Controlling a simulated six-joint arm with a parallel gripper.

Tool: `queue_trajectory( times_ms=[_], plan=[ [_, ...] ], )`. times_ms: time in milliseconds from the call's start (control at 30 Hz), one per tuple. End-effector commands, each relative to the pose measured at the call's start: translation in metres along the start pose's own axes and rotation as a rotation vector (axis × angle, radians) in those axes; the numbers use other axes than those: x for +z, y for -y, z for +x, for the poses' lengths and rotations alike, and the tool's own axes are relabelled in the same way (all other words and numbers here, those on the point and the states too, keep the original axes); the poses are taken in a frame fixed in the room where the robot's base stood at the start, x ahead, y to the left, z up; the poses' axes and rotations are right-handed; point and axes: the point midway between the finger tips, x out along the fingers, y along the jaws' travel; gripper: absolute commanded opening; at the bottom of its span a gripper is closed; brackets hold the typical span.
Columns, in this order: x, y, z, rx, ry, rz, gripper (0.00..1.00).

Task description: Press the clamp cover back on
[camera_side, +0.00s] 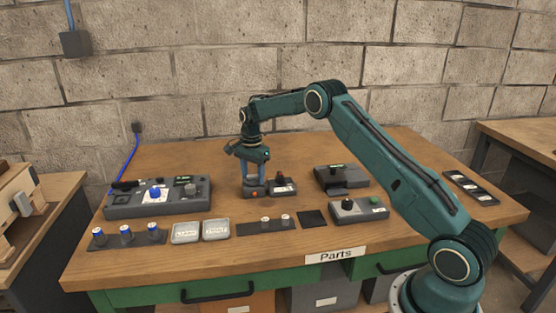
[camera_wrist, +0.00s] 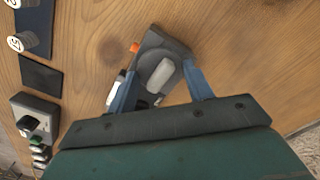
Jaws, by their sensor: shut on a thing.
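My gripper (camera_side: 256,182) points down at the middle of the table, over a small dark grey unit (camera_side: 253,191) with an orange button. In the wrist view, my blue fingers (camera_wrist: 162,72) are on either side of a grey piece with a light rounded top (camera_wrist: 163,76), at the dark unit (camera_wrist: 165,40). The orange button (camera_wrist: 134,47) is at the unit's left edge. The grey piece may be the clamp cover; I cannot tell surely. Its underside is hidden, so I cannot tell whether it is seated.
A box with a dark red knob (camera_side: 282,186) stands close at the right. Two grey boxes (camera_side: 341,178) (camera_side: 358,209) stand further right. Labelled trays (camera_side: 186,232) and peg strips (camera_side: 267,227) line the front. Bare wood lies behind the unit.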

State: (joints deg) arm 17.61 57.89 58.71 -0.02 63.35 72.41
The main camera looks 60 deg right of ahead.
Motion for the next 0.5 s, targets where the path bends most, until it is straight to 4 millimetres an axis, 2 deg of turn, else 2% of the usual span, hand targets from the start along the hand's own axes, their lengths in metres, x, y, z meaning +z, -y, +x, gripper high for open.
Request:
queue_trajectory(
  times_ms=[267,300,400,500],
  plan=[
    [0.0000,0.0001,0.0000,0.000,0.000,0.000,0.29],
    [0.0000,0.0001,0.0000,0.000,0.000,0.000,0.59],
    [0.0000,0.0001,0.0000,0.000,0.000,0.000,0.77],
    [0.0000,0.0001,0.0000,0.000,0.000,0.000,0.77]
  ],
)
